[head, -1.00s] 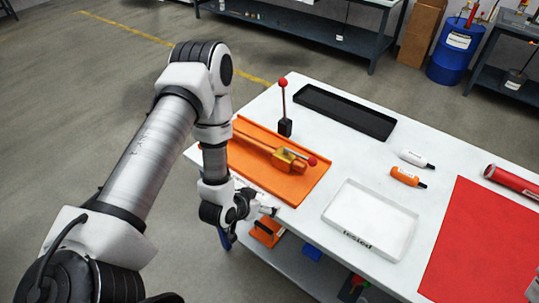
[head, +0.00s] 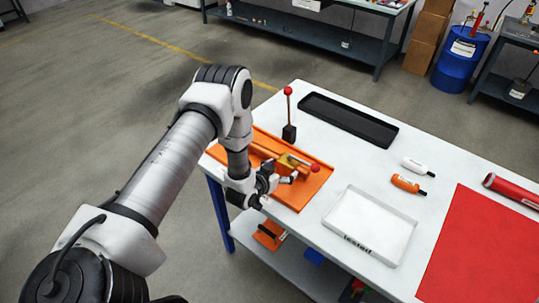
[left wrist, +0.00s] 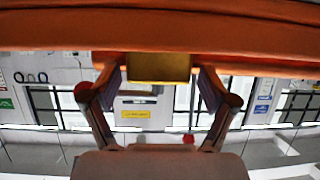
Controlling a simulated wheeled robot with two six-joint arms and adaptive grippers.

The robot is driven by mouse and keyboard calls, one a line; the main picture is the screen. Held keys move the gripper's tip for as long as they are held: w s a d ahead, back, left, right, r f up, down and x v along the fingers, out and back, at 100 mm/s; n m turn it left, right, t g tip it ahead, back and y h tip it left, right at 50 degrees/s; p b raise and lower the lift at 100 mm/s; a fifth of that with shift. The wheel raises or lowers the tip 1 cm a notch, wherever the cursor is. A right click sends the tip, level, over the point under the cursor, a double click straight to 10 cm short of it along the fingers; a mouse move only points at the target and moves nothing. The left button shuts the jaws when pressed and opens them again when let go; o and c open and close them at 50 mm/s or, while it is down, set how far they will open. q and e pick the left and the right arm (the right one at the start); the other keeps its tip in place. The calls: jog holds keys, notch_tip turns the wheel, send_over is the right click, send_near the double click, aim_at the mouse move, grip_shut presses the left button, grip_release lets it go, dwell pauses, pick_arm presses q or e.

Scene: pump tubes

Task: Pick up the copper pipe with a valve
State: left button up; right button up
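The copper pipe with a valve lies on an orange tray (head: 310,190) at the table's left end. In the head view its copper pipe (head: 263,150) shows partly behind my arm, with a brass valve body (head: 284,165) and a lever ending in a red knob (head: 315,168). My left gripper (head: 291,179) is at the near side of the valve. In the left wrist view the brass block (left wrist: 158,67) sits between the tips of my open fingers (left wrist: 160,80), with small gaps at its sides. I cannot tell whether they touch it. My right gripper is not in view.
A red-knobbed stick on a black base (head: 289,132) stands behind the tray. A black tray (head: 348,122), white "tested" tray (head: 368,225), white bottle (head: 418,167), orange bottle (head: 408,184), red mat (head: 485,250) and red cylinder (head: 512,191) occupy the table. White tabletop between them is free.

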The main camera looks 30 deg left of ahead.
pick_arm(q)
jog(key=c, duration=1.1)
jog(key=shift+r, duration=0.1)
jog(key=shift+c, duration=0.3)
